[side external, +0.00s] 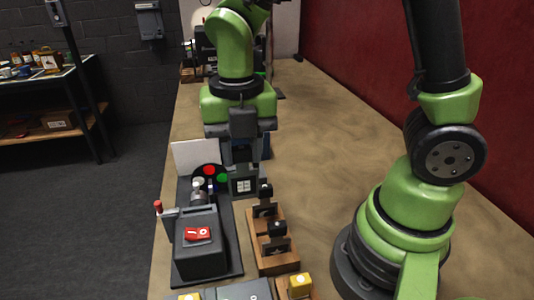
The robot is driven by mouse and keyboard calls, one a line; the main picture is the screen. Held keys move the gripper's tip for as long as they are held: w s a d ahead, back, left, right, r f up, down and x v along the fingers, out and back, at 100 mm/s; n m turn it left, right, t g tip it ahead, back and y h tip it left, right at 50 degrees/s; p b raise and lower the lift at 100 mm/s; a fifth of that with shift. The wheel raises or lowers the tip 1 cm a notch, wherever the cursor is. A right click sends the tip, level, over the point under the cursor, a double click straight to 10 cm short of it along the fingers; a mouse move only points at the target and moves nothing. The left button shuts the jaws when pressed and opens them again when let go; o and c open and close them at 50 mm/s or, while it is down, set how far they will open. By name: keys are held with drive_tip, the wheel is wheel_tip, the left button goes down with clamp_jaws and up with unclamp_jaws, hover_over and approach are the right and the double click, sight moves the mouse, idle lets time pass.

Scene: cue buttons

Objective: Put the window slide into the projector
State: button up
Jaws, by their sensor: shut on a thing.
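My gripper (245,165) points down and is shut on the window slide (243,187), a small dark square with a pale window picture. The slide is upright, just right of the projector's front end. The projector (200,252) is a dark grey box with a red switch on top and a lens part (198,190) towards the back. From this angle I cannot tell whether the slide touches the projector. A wooden rack (272,255) to the right holds other dark slides (277,240) with black knobs.
A disc with red and green spots (209,171) and a white screen (195,155) stand behind the lens. A red-topped lever (158,208) is left of the projector. A yellow button (300,281) sits at the front.

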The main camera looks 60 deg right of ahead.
drive_tip(key=w+a+f, duration=0.2)
drive_tip(key=w+a, duration=0.2)
drive_tip(key=w, duration=0.3)
drive_tip(key=shift+w+a+f, duration=0.15)
drive_tip(key=shift+w+f, duration=0.05)
drive_tip(key=shift+w, duration=0.2)
wheel_tip(320, 180, down, 7)
drive_tip(key=shift+r, duration=0.15)
idle(5.7)
drive_tip(key=o, duration=1.2)
